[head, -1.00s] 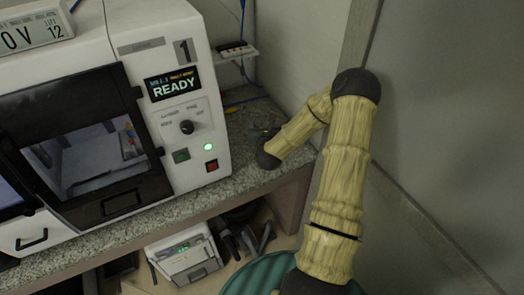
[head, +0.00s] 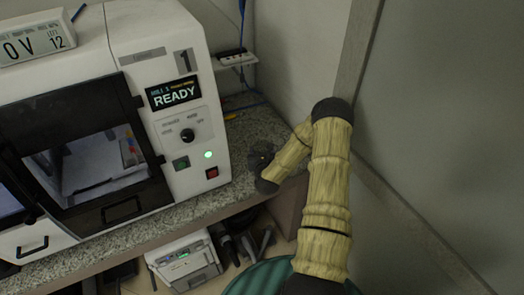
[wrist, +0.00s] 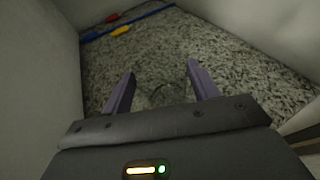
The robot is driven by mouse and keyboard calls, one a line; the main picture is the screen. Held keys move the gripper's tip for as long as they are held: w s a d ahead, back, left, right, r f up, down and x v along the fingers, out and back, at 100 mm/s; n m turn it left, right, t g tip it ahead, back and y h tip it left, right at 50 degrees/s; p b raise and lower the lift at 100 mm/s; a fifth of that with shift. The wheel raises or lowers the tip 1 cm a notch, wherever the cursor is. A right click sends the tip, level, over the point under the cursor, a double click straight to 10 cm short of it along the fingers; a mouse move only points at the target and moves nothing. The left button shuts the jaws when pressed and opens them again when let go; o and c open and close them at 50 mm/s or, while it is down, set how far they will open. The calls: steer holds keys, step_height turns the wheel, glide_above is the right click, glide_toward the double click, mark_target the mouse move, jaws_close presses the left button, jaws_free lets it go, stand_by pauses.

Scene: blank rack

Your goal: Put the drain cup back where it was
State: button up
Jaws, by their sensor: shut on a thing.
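My gripper (wrist: 161,80) shows in the wrist view with its two dark fingers apart, over the speckled grey counter (wrist: 190,45). Between the fingers is a faint, clear, rounded thing, which looks like the drain cup (wrist: 159,95). The gripper is shut on it. The cup's lower part is hidden behind the gripper body, and I cannot tell whether it touches the counter. In the head view my gripper (head: 261,160) is small and dark, over the counter's right end beside the white machine. The cup cannot be made out there.
The white machine (head: 204,70) with a READY display stands left of the gripper. Walls close in the counter's back and right. Red and yellow pieces and a blue cable (wrist: 130,22) lie at the back. A white device (head: 185,262) sits on the shelf below.

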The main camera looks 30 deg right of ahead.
steer(key=shift+f, duration=0.2)
steer(key=o, duration=1.1)
steer(key=shift+c, duration=0.2)
steer(key=shift+r, duration=0.1)
